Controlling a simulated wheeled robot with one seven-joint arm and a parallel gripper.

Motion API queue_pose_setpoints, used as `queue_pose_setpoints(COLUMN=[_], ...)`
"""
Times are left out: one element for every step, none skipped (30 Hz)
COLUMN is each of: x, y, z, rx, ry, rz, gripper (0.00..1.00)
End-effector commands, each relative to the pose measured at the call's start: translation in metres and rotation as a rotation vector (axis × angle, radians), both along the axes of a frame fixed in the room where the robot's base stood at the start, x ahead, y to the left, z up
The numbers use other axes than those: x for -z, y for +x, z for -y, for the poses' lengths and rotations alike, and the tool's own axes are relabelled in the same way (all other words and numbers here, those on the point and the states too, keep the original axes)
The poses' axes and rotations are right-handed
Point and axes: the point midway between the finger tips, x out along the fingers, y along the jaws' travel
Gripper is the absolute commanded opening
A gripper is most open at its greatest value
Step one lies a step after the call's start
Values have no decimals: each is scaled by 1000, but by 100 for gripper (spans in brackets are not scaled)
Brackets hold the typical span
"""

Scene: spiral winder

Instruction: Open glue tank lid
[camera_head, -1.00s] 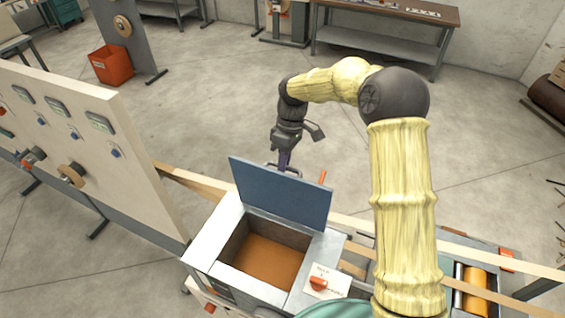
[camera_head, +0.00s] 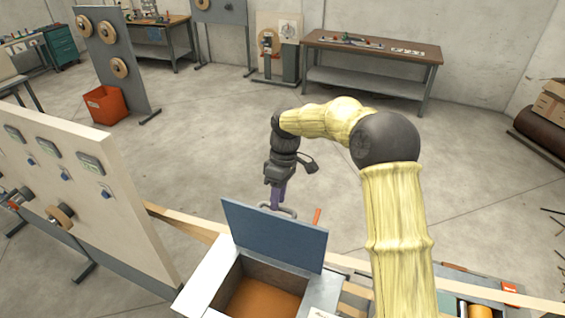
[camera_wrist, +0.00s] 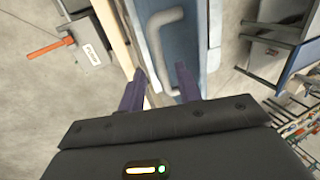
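The glue tank (camera_head: 205,276) is a grey metal box at the bottom middle of the head view, with brown glue (camera_head: 262,299) inside. Its blue lid (camera_head: 272,238) stands open and steeply upright along the tank's far edge. A grey U-shaped handle (camera_wrist: 155,38) sits on the lid's outer face, clear in the wrist view. My gripper (camera_wrist: 160,72) is behind the lid, beside the handle. Its two purple fingers are apart, with the handle's lower end between them in the picture. I cannot tell whether they touch it. The lid hides part of the gripper in the head view.
A panel with dials (camera_head: 85,185) stands close on the left. A wooden rail (camera_head: 185,222) runs behind the tank. An orange lever (camera_wrist: 50,50) is near the gripper. An orange bin (camera_head: 107,105) and a workbench (camera_head: 372,50) are farther back, with open floor between.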

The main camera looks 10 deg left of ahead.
Motion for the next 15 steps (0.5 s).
queue_pose_setpoints(x=[-5,-9,-16,-21,-26,-33,-38,-42,-48,-52,-57,-62,-66,-70,-75], y=[3,5,8,9,11,13,14,16,18,19,20,22,23,25,26], z=[1,1,1,2,2,3,3,3,4,4,5,5,5,6,6], rx=[1,1,1,1,1,1,1,1,1,1,1,1,0,2,2], ry=[2,3,3,3,2,2,2,2,2,1,2,2,0,1,1], rz=[6,5,5,5,6,6,5,5,5,3,4,4,2,2,2], gripper=[34,34,34,34,34,34,34,34,34,34,34,34,34,34,34])
